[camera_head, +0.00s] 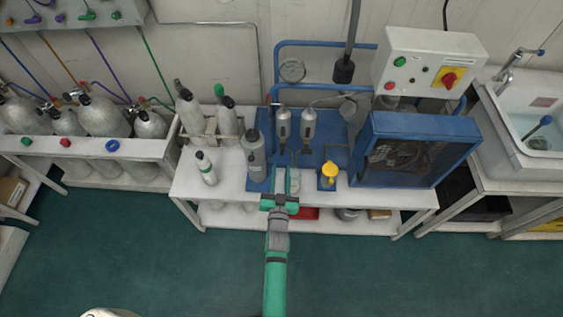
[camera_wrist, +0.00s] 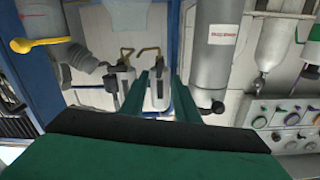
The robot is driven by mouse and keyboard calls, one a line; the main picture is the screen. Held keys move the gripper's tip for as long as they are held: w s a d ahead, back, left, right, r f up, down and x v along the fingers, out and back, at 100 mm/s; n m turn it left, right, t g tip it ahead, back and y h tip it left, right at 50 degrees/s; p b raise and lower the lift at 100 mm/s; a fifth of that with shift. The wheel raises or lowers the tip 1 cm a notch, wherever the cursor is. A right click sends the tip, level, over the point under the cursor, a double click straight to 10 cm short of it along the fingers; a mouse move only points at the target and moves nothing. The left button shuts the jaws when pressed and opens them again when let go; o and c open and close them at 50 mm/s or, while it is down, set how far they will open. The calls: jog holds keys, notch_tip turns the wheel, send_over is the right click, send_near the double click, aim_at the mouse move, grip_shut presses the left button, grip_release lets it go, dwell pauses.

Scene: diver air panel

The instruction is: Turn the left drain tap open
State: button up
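Two metal filter canisters hang side by side at the back of the bench, the left one (camera_head: 283,124) and the right one (camera_head: 308,123). The wrist view looks inverted; there the left canister (camera_wrist: 157,92) appears on the right and the other (camera_wrist: 125,86) on the left. Each has a small bent brass-coloured piece at its end, probably the drain tap; the left one's (camera_wrist: 150,51) is seen past my fingertips. My gripper (camera_head: 287,174) is open and empty, in front of and below the canisters. In the wrist view my fingers (camera_wrist: 158,80) stand apart. Contact with the tap is not visible.
A grey cylinder (camera_head: 254,155) stands close left of my gripper. A yellow-topped part (camera_head: 329,172) stands to its right. A blue-framed fan unit (camera_head: 415,149) and a control box (camera_head: 428,69) are further right. The white bench (camera_head: 228,192) has little free room.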

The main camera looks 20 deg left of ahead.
jog(key=shift+v, duration=1.8)
